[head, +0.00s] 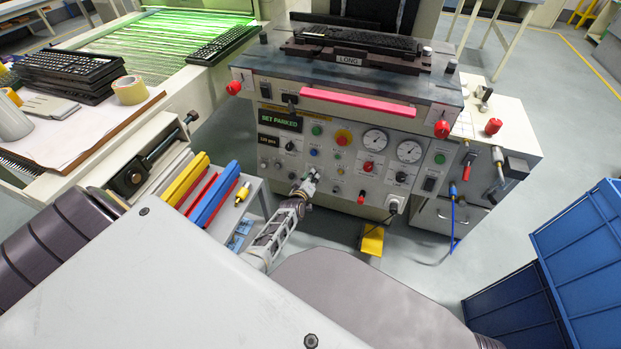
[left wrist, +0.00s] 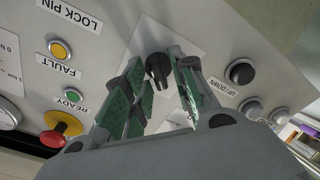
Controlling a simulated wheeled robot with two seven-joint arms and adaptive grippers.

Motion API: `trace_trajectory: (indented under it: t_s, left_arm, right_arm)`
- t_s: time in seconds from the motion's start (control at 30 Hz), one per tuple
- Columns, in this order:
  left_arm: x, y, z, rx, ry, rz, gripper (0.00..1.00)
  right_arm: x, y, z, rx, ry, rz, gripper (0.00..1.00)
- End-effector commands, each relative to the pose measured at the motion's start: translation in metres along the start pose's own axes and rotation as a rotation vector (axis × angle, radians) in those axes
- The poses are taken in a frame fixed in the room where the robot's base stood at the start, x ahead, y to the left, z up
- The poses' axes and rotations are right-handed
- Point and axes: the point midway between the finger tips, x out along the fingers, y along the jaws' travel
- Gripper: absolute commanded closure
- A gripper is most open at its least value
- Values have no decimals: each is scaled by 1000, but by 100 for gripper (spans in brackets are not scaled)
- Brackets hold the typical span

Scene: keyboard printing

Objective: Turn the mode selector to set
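A black rotary knob (left wrist: 158,67) sits on a pale plate on the machine's front panel in the left wrist view; its lettering cannot be read. My left gripper (left wrist: 160,75) is open, with its green-padded fingers on either side of this knob. A gap shows on both sides, and I cannot tell how deep the knob sits between the tips. In the head view my left gripper (head: 310,181) is at the lower middle of the control panel (head: 385,178) and covers the knob there. My right gripper is not in view.
A second black knob marked UP/DOWN (left wrist: 239,72) is close to the right finger. A red emergency button (left wrist: 63,123) and a green READY button (left wrist: 72,95) are at left. A yellow pedal (head: 372,240) stands below the panel. Blue crates (head: 580,245) stand at right.

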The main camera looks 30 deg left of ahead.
Motion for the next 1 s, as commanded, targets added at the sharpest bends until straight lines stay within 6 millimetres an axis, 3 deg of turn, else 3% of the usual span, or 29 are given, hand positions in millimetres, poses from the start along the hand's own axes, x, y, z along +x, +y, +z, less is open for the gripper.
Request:
trace_trajectory:
  t_s: [0.57, 1.0]
  left_arm:
    - [-4, 0, 0, 2, 1, 1, 67]
    - [-34, 0, 0, 2, 1, 1, 67]
  right_arm:
    - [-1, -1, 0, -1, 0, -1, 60]
    - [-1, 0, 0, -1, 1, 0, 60]
